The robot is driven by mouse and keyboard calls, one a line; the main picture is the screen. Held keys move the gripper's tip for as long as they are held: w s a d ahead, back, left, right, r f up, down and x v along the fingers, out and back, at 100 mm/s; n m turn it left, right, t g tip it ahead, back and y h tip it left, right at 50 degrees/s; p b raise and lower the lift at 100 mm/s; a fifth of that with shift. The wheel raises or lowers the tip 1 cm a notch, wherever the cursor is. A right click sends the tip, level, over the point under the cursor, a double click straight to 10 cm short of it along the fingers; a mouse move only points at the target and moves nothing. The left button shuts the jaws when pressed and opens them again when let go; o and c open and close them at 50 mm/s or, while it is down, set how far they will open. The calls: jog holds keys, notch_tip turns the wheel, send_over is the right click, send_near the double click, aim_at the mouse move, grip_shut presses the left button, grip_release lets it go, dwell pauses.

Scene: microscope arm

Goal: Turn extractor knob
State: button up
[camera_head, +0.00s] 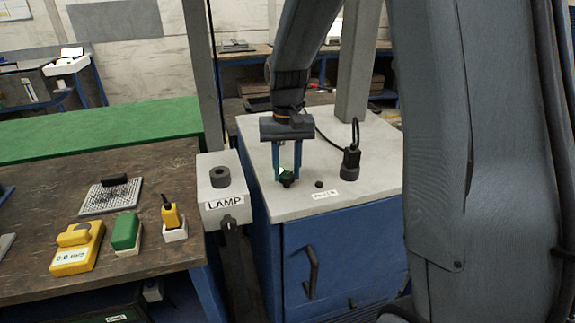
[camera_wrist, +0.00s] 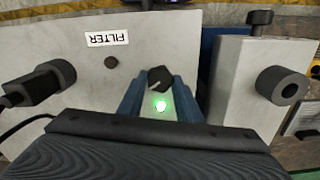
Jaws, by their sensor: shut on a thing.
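The black extractor knob (camera_head: 288,180) is on the light grey top of a blue cabinet. My gripper (camera_head: 286,177) points down over it, with one blue finger on each side, shut on the knob. In the wrist view the knob (camera_wrist: 158,78) sits between the fingertips. Its pale pointer mark slants toward the lower left there. A lit green light (camera_wrist: 160,105) glows between the fingers, just below the knob in that view. The fingers hide the knob's sides.
A small black button (camera_head: 319,183) and a FILTER label (camera_wrist: 107,37) are beside the knob. A black plug with cable (camera_head: 350,160) stands behind to the right. A grey LAMP box (camera_head: 222,187) stands left. A wooden bench (camera_head: 165,185) with yellow and green devices lies further left.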

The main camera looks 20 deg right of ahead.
aim_at(287, 174)
jog(key=n+p, duration=0.2)
jog(key=n, duration=0.3)
jog(key=shift+r+n, duration=0.1)
jog(key=shift+n, duration=0.2)
jog(key=n+p, duration=0.1)
jog(key=n, duration=0.4)
jog(key=shift+n+p, duration=0.3)
jog(key=shift+n, duration=0.1)
jog(key=o, duration=1)
jog(key=shift+o, duration=0.2)
notch_tip(287, 174, up, 8)
jog(key=shift+f+b, duration=0.15)
jog(key=shift+b, duration=0.9)
